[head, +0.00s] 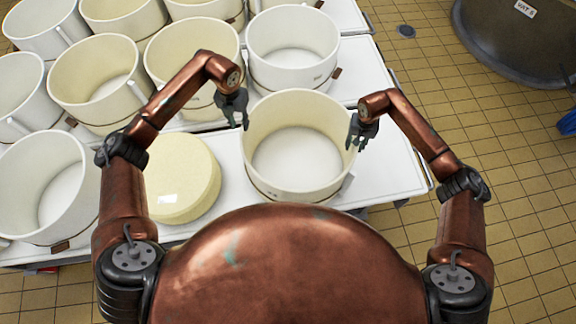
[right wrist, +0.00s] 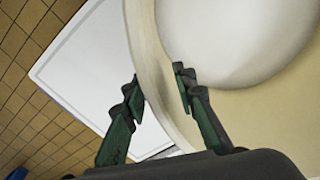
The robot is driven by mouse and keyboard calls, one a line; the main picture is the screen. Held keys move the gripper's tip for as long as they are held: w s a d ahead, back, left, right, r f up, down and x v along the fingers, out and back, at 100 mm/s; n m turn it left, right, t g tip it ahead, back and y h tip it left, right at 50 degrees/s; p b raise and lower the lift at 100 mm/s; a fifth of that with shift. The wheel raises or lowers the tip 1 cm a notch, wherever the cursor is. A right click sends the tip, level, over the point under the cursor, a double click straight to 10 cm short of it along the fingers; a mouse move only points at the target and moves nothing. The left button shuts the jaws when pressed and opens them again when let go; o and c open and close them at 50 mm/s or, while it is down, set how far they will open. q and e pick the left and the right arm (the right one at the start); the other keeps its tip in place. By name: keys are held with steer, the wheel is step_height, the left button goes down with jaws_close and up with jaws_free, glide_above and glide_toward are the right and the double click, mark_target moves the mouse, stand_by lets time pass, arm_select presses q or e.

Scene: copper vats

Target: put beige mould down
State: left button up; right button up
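The beige mould (head: 298,108) is a large, round, open-topped tub with a pale floor, upright at the front of the white table, between my two grippers. I cannot tell whether its base touches the table top. My left gripper (head: 239,119) is at its left rim, with fingers close together on the wall. My right gripper (head: 359,141) is at the right rim. The mould's underside is hidden.
A pale yellow round block (head: 182,178) lies just left of the mould. Several similar tubs crowd the table to the left and behind, one close behind (head: 292,47). The white table (head: 395,175) is bare to the right. A dark vat (head: 520,45) stands on the tiled floor.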

step_height(320, 180, up, 8)
steer(key=shift+r, duration=0.25)
steer(key=shift+d, duration=0.15)
